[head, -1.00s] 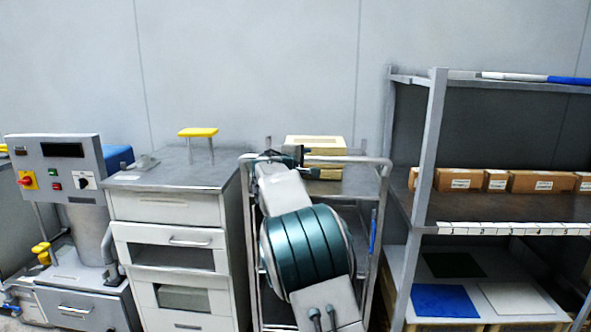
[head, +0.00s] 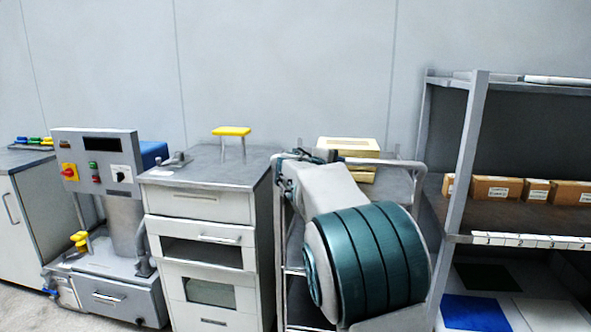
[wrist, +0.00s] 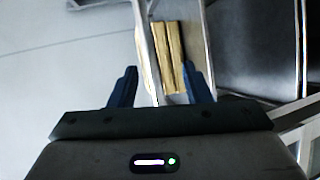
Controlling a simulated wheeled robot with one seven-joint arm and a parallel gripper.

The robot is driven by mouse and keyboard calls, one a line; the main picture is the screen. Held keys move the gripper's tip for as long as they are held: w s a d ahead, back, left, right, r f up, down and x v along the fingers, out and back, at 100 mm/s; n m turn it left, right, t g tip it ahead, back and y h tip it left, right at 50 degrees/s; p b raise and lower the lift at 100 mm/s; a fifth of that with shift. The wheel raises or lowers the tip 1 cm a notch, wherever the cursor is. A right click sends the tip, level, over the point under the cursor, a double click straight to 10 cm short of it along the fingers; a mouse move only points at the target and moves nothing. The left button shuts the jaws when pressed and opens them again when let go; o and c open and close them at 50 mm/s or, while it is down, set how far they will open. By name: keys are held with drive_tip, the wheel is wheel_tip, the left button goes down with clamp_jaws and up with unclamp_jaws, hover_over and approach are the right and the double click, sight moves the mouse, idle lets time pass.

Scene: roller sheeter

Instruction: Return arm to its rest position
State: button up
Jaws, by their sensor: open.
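My arm reaches up from the lower right of the head view, with a large teal ribbed joint and a pale link ending near the metal cart (head: 416,168). My gripper (wrist: 160,80) shows in the wrist view with its two dark blue fingers spread apart. Nothing is held between them. Cream-coloured blocks (wrist: 172,55) appear beyond the fingertips; I cannot tell the gap. In the head view the stacked blocks (head: 348,145) sit on the cart's top, behind the arm's end. The fingers are hard to make out there.
A grey drawer cabinet (head: 202,215) with a yellow-topped stand (head: 231,131) is left of the cart. A machine with a control panel (head: 97,160) stands farther left. A shelf rack (head: 467,150) with cardboard boxes (head: 497,189) is close on the right.

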drive_tip(key=s+d+m+g+y+p, duration=0.1)
drive_tip(key=s+d+m+g+p, duration=0.2)
drive_tip(key=s, duration=0.5)
drive_tip(key=s+a+f+m+g+y+p, duration=0.2)
drive_tip(key=s+y, duration=0.1)
drive_tip(key=s, duration=0.8)
drive_tip(key=s+a+f+m+g+y+p, duration=0.1)
drive_tip(key=s+a+f+m+y+p, duration=0.1)
drive_tip(key=s, duration=1)
drive_tip(key=s+a+f+m+g+y+p, duration=0.2)
drive_tip(key=s+f+m+y+p, duration=0.1)
drive_tip(key=s, duration=0.9)
drive_tip(key=shift+f+g+y+p, duration=0.3)
drive_tip(key=shift+f+p, duration=0.2)
drive_tip(key=shift+f, duration=0.15)
drive_tip(key=shift+s, duration=0.1)
